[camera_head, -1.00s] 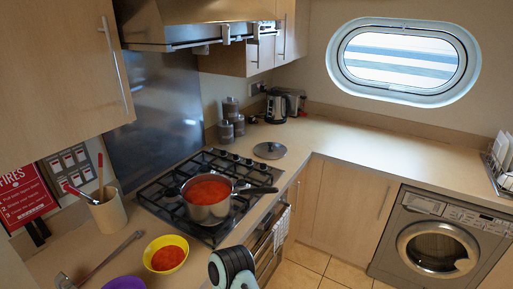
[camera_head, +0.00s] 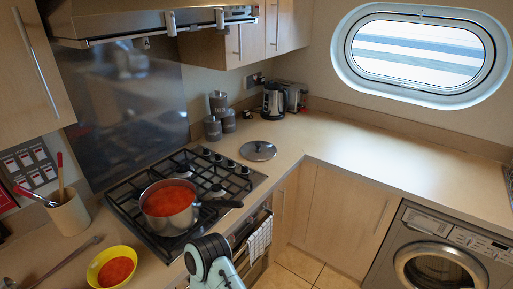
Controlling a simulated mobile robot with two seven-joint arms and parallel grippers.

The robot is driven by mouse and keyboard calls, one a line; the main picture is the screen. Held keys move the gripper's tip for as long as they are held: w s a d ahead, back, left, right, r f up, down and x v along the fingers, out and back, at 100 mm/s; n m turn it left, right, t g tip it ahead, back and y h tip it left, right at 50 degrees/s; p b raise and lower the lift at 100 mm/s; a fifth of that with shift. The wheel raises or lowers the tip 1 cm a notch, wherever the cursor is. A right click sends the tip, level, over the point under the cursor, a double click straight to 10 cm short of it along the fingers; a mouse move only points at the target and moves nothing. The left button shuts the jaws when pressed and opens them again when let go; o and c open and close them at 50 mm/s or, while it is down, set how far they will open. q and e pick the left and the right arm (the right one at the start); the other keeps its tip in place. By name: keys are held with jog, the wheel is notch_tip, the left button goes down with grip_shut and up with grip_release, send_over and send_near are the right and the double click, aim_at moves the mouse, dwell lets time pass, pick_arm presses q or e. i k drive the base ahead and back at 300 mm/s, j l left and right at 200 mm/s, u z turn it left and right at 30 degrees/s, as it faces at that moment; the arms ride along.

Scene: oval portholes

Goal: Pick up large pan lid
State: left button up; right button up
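The large pan lid (camera_head: 259,150) is a round, dark grey disc with a small knob on top. It lies flat on the beige worktop, just right of the hob, knob up. The pan (camera_head: 170,207) on the hob is open and full of red sauce, with its dark handle pointing right. A pale teal and black piece of my arm (camera_head: 212,265) rises at the bottom edge, in front of the hob and well apart from the lid. No gripper fingers show, so neither gripper can be seen.
A gas hob (camera_head: 140,188) lies left of the lid. Canisters (camera_head: 213,127) and a kettle (camera_head: 273,100) stand behind it. A yellow bowl (camera_head: 112,268) of red sauce and a utensil pot (camera_head: 68,213) are at left. The worktop right of the lid (camera_head: 390,150) is clear.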

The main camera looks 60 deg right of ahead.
aim_at(258, 151)
jog(key=k+l, duration=0.1)
jog(key=l, duration=0.25)
jog(key=k+l+u, duration=0.1)
jog(key=l, duration=0.25)
jog(key=k+l, duration=0.2)
jog(key=l, duration=0.15)
jog(key=k+l, duration=0.1)
jog(key=l, duration=0.25)
jog(key=k+l+u, duration=0.1)
jog(key=l, duration=0.25)
jog(key=k+l, duration=0.2)
jog(key=l, duration=0.15)
